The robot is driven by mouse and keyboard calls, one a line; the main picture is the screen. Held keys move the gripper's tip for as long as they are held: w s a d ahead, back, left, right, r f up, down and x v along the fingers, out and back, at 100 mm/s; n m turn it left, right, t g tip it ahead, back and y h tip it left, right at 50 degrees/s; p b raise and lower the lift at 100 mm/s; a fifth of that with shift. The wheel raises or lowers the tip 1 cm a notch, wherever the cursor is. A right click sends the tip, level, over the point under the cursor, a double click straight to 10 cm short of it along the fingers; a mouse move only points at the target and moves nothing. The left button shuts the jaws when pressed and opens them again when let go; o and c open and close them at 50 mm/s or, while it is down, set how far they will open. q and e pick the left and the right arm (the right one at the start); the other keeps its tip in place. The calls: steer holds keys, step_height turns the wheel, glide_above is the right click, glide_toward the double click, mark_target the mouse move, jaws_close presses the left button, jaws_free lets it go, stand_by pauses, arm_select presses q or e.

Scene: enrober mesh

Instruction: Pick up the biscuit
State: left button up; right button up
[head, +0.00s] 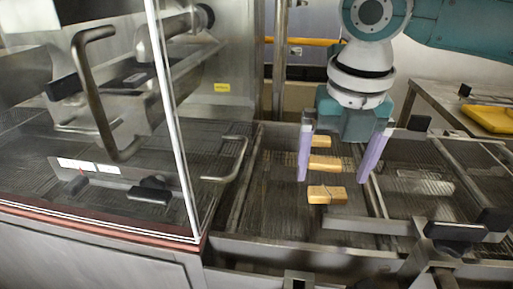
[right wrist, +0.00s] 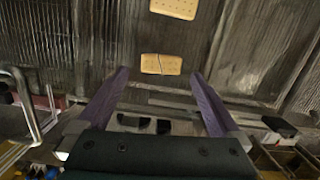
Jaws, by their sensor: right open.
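My right gripper (head: 332,180) is open, its two purple fingers pointing down over the wire mesh belt (head: 270,190). Three tan biscuits lie in a row on the belt. The nearest biscuit (head: 327,193) has a dark crack across it; the middle biscuit (head: 325,162) and the far biscuit (head: 320,141) show between the fingers. In the right wrist view, the cracked biscuit (right wrist: 160,64) lies just past the open fingertips (right wrist: 160,75), centred between them and untouched. A whole biscuit (right wrist: 174,8) lies beyond it. My left gripper is not in view.
A clear-panelled machine cover (head: 180,130) with metal handles stands at the left. A metal rail (head: 350,225) with dark knobs runs along the near side of the belt. A yellow tray (head: 490,118) sits on a bench at the right.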

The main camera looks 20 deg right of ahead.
mark_target(329, 192)
steer(key=f, duration=0.4)
steer(key=shift+w+d+f, duration=0.1)
steer(key=shift+w+d, duration=0.05)
steer(key=shift+d, duration=0.05)
steer(key=c, duration=0.9)
